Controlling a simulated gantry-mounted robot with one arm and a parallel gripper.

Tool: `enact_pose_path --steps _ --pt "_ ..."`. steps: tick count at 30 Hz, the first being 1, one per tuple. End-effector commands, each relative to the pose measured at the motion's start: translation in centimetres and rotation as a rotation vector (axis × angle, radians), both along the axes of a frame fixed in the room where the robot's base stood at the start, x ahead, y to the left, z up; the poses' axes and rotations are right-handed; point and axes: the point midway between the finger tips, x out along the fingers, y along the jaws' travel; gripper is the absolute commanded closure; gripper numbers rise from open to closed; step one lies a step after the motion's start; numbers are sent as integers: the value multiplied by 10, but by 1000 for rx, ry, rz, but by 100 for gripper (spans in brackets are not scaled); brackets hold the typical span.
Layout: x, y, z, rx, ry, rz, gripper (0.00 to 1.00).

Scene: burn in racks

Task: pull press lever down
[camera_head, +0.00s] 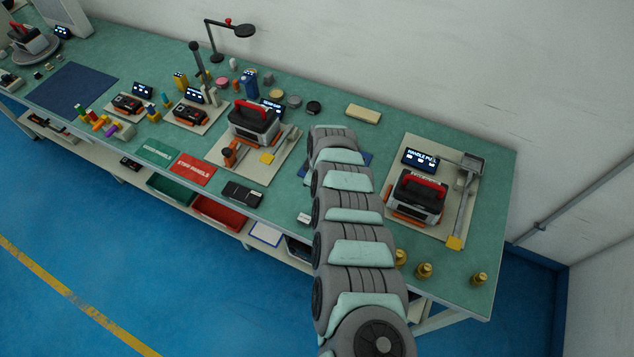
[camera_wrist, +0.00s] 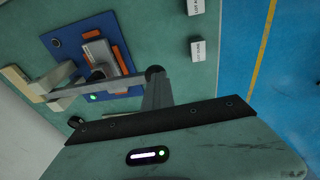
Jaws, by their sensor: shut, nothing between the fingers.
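The press stands on a blue base plate (camera_wrist: 58,45), with a grey and orange body (camera_wrist: 100,55) at its middle. Its grey lever bar (camera_wrist: 110,86) runs across the wrist view to a dark round knob (camera_wrist: 154,72). My gripper (camera_wrist: 156,84) is shut and empty, its fingers pointing at the knob and overlapping it in the picture. I cannot tell whether they touch it. In the head view my arm hides most of the press; only a bit of its blue plate (camera_head: 364,158) shows, and my gripper is hidden there.
Two white labelled blocks (camera_wrist: 198,50) lie near the bench edge. To the right stands another fixture with a red-handled unit (camera_head: 418,194) and a yellow-ended lever (camera_head: 455,242). Brass weights (camera_head: 424,270) sit at the front. A beige block (camera_head: 363,114) lies behind.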

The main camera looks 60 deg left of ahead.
Motion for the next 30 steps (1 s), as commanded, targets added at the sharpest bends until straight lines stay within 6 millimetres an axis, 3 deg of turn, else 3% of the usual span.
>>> enact_pose_path --steps 4,16,24,26,30 --pt "0 -3 -8 -3 2 -3 100" --pt "-1 -5 -6 -4 3 -4 100" --pt "-7 -6 42 0 -1 7 100" --pt "-7 -8 45 3 -3 5 100" --pt "-11 -16 68 -3 -5 8 100"
